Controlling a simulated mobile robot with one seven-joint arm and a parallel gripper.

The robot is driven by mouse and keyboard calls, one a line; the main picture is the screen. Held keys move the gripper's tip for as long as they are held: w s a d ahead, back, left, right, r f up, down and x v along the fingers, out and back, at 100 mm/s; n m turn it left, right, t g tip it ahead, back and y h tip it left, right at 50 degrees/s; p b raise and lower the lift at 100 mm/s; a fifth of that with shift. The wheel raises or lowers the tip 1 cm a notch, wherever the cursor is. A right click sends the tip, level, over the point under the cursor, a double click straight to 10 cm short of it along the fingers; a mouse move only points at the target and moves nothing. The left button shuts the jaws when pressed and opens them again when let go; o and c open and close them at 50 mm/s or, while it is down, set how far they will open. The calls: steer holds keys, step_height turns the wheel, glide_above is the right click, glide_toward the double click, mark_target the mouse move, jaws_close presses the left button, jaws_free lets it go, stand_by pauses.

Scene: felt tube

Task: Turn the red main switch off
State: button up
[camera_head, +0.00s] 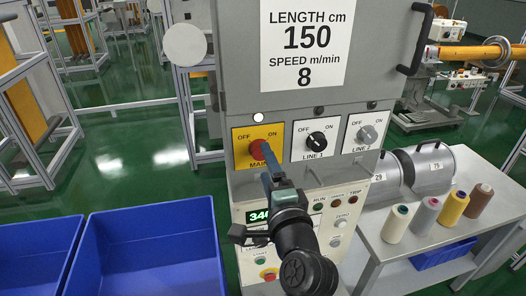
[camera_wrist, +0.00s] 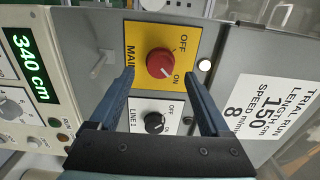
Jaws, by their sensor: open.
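The red main switch (camera_head: 258,149) is a round knob on a yellow plate (camera_head: 242,135) marked OFF at left and ON at right. In the wrist view the red knob (camera_wrist: 158,62) shows clearly, and its pale mark appears to point toward ON. My gripper (camera_head: 266,170) is in front of the panel just below the knob and partly covers the plate. In the wrist view my open gripper (camera_wrist: 160,68) has one finger on each side of the knob, with gaps between. Nothing is held. I cannot tell how far the fingertips are from the panel.
The black LINE 1 switch (camera_head: 316,139) and grey LINE 2 switch (camera_head: 367,134) sit close to the right. A green display (camera_head: 259,215) and buttons lie below. Blue bins (camera_head: 150,212) stand left; a table with thread cones (camera_head: 425,215) stands right.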

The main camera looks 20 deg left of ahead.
mark_target(261, 154)
steer(key=shift+x, duration=1.85)
steer(key=shift+s, duration=0.1)
steer(key=shift+c, duration=0.2)
jaws_close()
